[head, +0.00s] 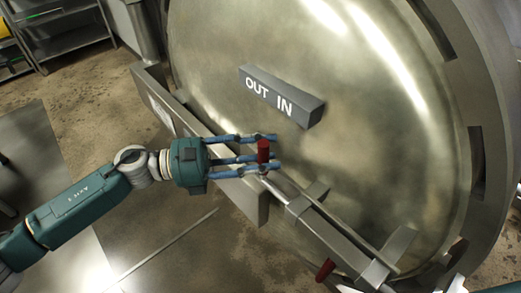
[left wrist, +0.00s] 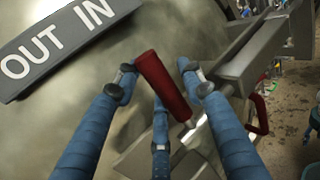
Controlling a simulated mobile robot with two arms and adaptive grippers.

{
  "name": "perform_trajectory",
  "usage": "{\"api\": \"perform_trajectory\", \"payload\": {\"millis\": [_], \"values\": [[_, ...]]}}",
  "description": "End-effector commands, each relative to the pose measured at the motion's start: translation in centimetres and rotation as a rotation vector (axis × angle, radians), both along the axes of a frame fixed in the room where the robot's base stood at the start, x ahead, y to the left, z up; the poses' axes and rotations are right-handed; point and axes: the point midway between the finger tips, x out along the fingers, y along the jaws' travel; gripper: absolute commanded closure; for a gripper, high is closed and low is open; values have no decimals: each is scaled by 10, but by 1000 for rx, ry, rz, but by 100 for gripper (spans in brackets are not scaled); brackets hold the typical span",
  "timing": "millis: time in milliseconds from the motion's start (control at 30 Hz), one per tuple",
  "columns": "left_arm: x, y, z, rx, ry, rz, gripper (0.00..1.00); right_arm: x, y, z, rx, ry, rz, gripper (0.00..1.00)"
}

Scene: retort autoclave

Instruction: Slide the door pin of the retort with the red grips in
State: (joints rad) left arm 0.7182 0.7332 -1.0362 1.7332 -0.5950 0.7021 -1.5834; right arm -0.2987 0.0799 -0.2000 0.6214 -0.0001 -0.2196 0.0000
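The retort's door pin (head: 283,186) is a metal rod lying slantwise in brackets across the lower door. A red grip (head: 263,151) stands up at its upper left end; it also shows in the left wrist view (left wrist: 163,84). My left gripper (head: 264,150) has its blue fingers on either side of this grip. In the left wrist view the fingertips (left wrist: 159,80) are spread, with gaps between them and the grip. A red grip (head: 325,270) on another part shows lower right. My right gripper is not clearly visible.
The large round metal door (head: 370,130) fills the right side. A grey sign bar (head: 282,96) reading OUT and IN juts out just above the gripper. A metal frame bracket (head: 240,185) is close below the fingers. Shelving (head: 60,40) stands far left.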

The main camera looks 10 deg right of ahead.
Motion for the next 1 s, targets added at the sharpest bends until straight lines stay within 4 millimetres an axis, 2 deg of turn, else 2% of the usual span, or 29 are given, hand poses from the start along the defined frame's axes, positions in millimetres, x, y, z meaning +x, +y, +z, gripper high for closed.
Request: {"api": "perform_trajectory", "payload": {"millis": [300, 433, 567, 800, 1000], "values": [[-1, 0, -1, 1, 3, -2, 53, -4, 0, -1, -1, 7, 0, 45], [0, 10, -2, 2, 4, 2, 53, -4, -1, 0, -1, 6, 0, 45], [-1, 32, -2, 3, 5, 4, 53, -3, -1, 0, -1, 5, 0, 45], [-3, 84, -2, 3, 5, 2, 53, -2, 0, 0, -1, 3, 0, 45], [-5, 111, -2, 3, 4, 0, 53, -2, 0, 0, -1, 3, 0, 45]]}}
